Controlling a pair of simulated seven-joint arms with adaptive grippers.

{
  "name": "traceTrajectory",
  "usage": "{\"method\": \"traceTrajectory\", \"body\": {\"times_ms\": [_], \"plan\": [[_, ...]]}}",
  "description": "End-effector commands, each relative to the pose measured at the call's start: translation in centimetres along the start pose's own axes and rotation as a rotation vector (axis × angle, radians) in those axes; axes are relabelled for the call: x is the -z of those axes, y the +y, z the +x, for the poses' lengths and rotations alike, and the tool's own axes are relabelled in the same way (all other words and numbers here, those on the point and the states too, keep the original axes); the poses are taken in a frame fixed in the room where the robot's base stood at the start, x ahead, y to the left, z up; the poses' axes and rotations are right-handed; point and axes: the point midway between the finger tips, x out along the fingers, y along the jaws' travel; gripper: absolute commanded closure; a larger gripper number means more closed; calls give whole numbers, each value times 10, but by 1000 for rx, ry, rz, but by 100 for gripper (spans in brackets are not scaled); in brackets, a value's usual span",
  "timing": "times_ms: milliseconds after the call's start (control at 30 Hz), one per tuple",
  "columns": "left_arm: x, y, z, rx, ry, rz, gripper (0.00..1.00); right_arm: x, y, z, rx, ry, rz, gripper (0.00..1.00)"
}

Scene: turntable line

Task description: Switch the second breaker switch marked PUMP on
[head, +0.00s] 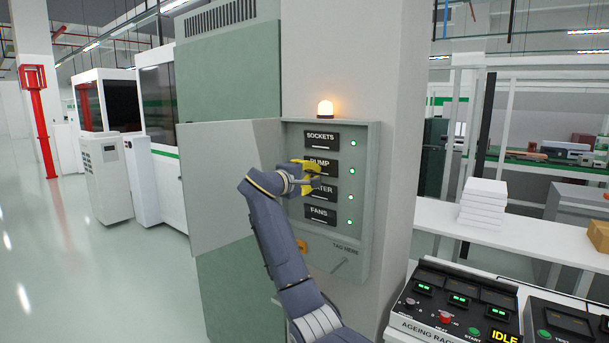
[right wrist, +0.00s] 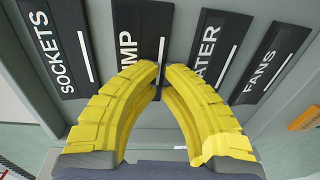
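The grey breaker box (head: 372,240) is on the pillar, its door (head: 225,185) swung open to the left. It holds a column of black switches: SOCKETS, PUMP (head: 322,163), one reading "ATER" and FANS. The PUMP switch also shows in the right wrist view (right wrist: 139,18). My right gripper (head: 318,174) is at the PUMP switch and hides part of it. In the right wrist view its yellow fingertips (right wrist: 162,66) come together in front of PUMP, beside its white line. Contact cannot be told. The light (head: 352,171) beside PUMP looks green. My left gripper is not in view.
An amber lamp (head: 325,109) glows on top of the box. An orange piece (head: 302,246) and a "TAG HERE" hook are at its lower part. A control console (head: 455,310) stands at the lower right. White boxes (head: 483,203) are stacked on a bench behind.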

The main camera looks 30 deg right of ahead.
Motion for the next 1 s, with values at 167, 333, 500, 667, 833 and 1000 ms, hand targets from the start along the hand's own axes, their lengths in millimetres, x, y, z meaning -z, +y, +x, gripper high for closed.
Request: {"method": "traceTrajectory", "body": {"times_ms": [167, 333, 500, 667, 833, 1000], "plan": [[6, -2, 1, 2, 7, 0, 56, 1, -1, -6, 0, 2, 0, 100], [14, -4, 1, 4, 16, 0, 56, 6, -6, -31, 1, 10, 0, 100], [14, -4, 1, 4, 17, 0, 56, 8, -11, -64, 1, 13, 1, 100], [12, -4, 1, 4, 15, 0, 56, 7, -17, -93, 1, 12, 0, 100], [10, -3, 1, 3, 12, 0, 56, 7, -21, -118, 1, 10, 0, 100], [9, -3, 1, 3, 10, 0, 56, 6, -24, -134, 0, 9, 0, 100]]}}
